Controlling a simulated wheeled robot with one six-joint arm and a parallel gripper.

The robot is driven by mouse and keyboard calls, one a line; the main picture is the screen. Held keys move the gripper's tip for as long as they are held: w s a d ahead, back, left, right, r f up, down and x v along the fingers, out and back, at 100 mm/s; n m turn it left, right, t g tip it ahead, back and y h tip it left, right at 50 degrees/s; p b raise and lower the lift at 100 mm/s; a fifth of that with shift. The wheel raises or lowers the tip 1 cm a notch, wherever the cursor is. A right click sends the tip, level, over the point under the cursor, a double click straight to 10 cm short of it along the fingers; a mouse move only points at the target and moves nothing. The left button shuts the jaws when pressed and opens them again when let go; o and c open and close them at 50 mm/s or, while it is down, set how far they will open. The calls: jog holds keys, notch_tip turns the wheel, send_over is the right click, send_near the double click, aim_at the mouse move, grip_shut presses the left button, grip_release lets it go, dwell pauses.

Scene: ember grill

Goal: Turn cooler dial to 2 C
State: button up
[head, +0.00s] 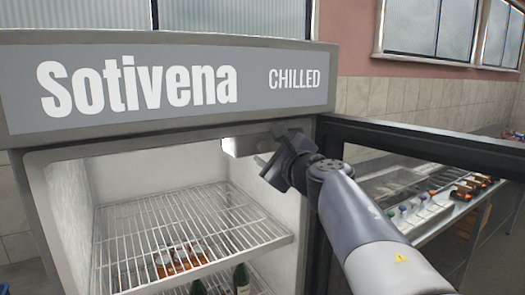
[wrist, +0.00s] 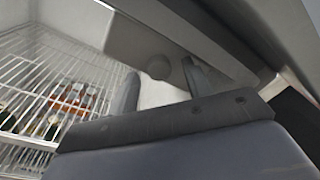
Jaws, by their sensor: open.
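The cooler (head: 160,92) stands open, with "Sotivena CHILLED" on its header. A pale control box (head: 240,146) hangs under the ceiling at its upper right, partly behind my gripper (head: 278,152). In the wrist view the box (wrist: 135,38) carries a round grey dial (wrist: 157,67). My gripper (wrist: 161,75) is open, with one finger left of the dial and one right of it in the picture. I cannot tell whether either finger touches it. The dial's marks and setting are not readable, and in the head view the dial is not clearly visible.
A wire shelf (head: 190,232) lies below the box, with brown bottles (head: 180,260) and green bottles (head: 241,279) beneath it. The open door (head: 425,143) stands right of my arm. A counter (head: 430,222) with containers shows through it. The space above the shelf is clear.

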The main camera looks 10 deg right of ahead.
jog(key=c, duration=1)
jog(key=m+p, duration=0.2)
jog(key=m, duration=0.1)
jog(key=shift+r, duration=0.15)
jog(key=m+p, duration=0.3)
jog(key=shift+g, duration=0.3)
jog(key=m+p, duration=0.1)
jog(key=m, duration=0.1)
jog(key=m+p, duration=0.2)
jog(key=m, duration=0.1)
jog(key=shift+g+y, duration=0.3)
jog(key=shift+m, duration=0.3)
